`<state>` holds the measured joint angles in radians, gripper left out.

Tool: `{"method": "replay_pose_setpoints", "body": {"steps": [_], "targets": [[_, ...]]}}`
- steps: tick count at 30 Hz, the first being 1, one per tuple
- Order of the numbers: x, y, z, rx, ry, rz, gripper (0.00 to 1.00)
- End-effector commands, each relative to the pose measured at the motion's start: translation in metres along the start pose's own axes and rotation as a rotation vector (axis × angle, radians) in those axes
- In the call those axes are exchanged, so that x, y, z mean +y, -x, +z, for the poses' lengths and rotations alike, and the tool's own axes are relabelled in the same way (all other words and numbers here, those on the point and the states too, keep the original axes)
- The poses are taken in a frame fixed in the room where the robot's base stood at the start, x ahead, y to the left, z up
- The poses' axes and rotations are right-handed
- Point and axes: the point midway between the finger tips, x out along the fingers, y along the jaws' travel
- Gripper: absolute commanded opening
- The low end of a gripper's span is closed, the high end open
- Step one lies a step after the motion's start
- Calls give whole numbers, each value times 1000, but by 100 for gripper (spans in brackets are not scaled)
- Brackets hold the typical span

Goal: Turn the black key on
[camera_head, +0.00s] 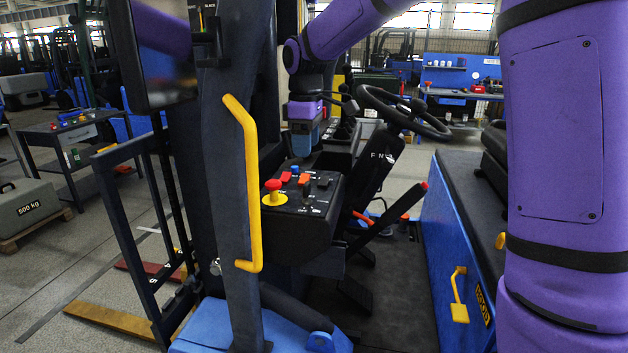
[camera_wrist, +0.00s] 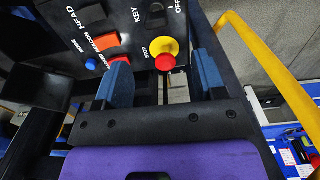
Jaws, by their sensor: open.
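The black key (camera_wrist: 155,14) shows in the wrist view at the top edge, beside the KEY and OFF labels on the dark control panel (camera_wrist: 132,14). It is partly cut off and its exact angle is hard to tell. In the head view the panel (camera_head: 318,214) stands in the forklift cab, and the key is too small to make out surely. My gripper (camera_wrist: 162,62) is open and empty, its two blue fingers apart. In the head view my gripper (camera_head: 304,142) hangs just above the far side of the panel, not touching the key.
A red stop button (camera_wrist: 166,62) with a yellow collar appears between my fingers. A yellow handrail (camera_head: 252,185), steering wheel (camera_head: 403,112) and black lever (camera_head: 387,217) surround the panel.

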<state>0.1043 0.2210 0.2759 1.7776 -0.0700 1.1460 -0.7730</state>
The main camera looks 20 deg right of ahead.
Motion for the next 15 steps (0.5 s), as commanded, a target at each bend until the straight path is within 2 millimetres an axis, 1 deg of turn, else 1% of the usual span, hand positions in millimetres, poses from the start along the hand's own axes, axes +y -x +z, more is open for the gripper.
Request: {"method": "replay_pose_setpoints", "body": {"steps": [5, 8, 11, 15], "targets": [[4, -8, -4, -2, 18, -9, 64], [4, -19, -4, -3, 17, -10, 64], [3, -35, -4, -3, 16, -11, 64], [3, -61, -4, -4, 17, -10, 64]]}}
